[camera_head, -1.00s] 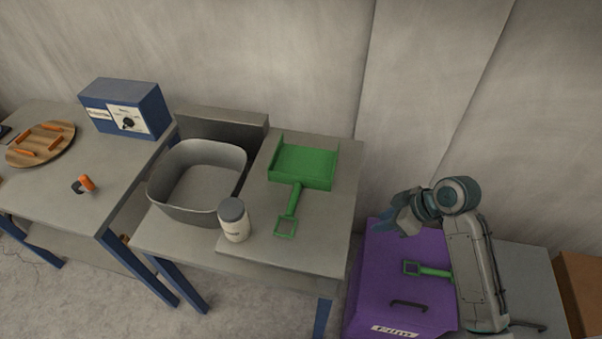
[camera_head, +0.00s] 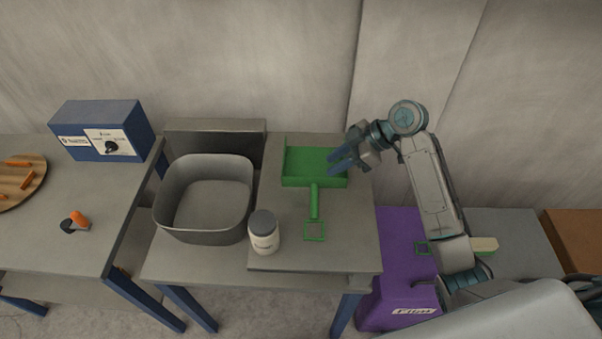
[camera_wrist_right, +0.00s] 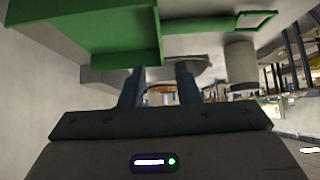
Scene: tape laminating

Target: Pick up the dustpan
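The green dustpan (camera_head: 314,166) lies on the grey table, its pan towards the wall and its handle with a square loop pointing towards me. In the right wrist view the dustpan (camera_wrist_right: 112,28) fills the upper left, with its handle running right. My right gripper (camera_head: 338,164) is at the right side of the pan, above or beside it; I cannot tell whether it touches. Its two blue fingers (camera_wrist_right: 160,90) are apart with nothing between them. My left gripper is not in view.
A grey basin (camera_head: 205,200) and a white jar with a grey lid (camera_head: 264,232) stand left of the dustpan. A blue device (camera_head: 103,130) stands far left.

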